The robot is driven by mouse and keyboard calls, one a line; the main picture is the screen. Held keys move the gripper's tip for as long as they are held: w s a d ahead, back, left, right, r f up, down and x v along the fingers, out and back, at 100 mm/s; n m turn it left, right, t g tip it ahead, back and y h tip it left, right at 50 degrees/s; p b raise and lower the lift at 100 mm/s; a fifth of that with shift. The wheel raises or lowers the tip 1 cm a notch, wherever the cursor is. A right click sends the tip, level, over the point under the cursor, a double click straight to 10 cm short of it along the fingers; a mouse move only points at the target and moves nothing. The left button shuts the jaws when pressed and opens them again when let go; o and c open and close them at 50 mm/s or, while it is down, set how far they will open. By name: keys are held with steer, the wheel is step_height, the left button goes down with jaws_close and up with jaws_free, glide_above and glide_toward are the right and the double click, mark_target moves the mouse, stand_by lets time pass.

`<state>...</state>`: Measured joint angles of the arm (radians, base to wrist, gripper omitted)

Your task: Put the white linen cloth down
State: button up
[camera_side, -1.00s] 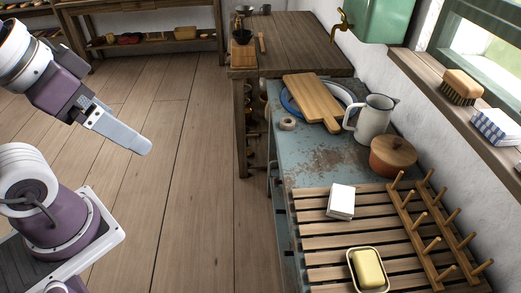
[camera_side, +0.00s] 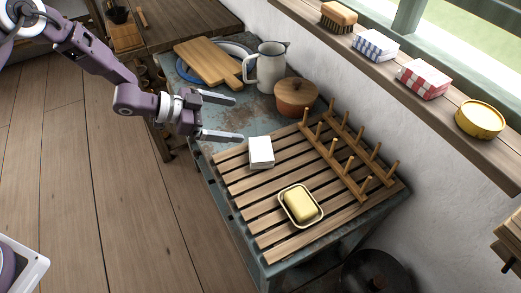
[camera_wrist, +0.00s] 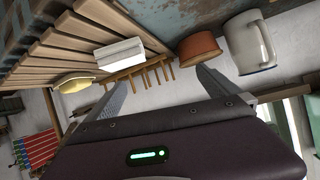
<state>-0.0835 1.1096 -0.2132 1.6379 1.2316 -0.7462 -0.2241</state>
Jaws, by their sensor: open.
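The white linen cloth (camera_side: 261,152) is a small folded white block lying on the slatted wooden rack (camera_side: 262,240). It also shows in the wrist view (camera_wrist: 120,54), above and between my fingers. My gripper (camera_side: 238,118) is open and empty. In the side view its fingers point right, just up and left of the cloth, with a visible gap between them and it. In the wrist view the two fingers (camera_wrist: 163,84) are spread wide with nothing between them.
A butter dish (camera_side: 301,206) sits on the rack near the cloth, with a peg rack (camera_side: 335,163) to the right. A lidded brown pot (camera_side: 296,97), a white enamel jug (camera_side: 268,70) and a cutting board (camera_side: 208,62) stand behind. The rack's front slats are bare.

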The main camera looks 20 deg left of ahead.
mark_target(260, 148)
steer(key=s+d+f, duration=0.1)
steer(key=s+d+f+g+h, duration=0.1)
steer(key=f, duration=0.1)
steer(key=s+d+f+h, duration=0.1)
steer(key=shift+s+d+f+m+g, duration=0.25)
steer(key=shift+f+m+g, duration=0.05)
steer(key=shift+m, duration=0.1)
steer(key=x, duration=0.6)
steer(key=shift+s+d, duration=0.1)
steer(key=shift+d, duration=0.15)
steer(key=shift+r, duration=0.1)
steer(key=c, duration=1.5)
steer(key=shift+o, duration=0.2)
step_height(260, 148, up, 10)
steer(key=s+a+r+n+t+y, duration=0.1)
steer(key=a+r+n+t+y, duration=0.3)
steer(key=a, duration=1.1)
steer(key=s+a+r+n+t+y, duration=0.1)
steer(key=a+r+n+t+y, duration=0.3)
steer(key=a+r+n+y, duration=0.4)
steer(key=a+r+n, duration=0.1)
steer(key=a+r, duration=0.4)
steer(key=a, duration=0.3)
steer(key=shift+n+t+y, duration=0.3)
steer(key=shift+t, duration=0.1)
steer(key=shift+d, duration=0.1)
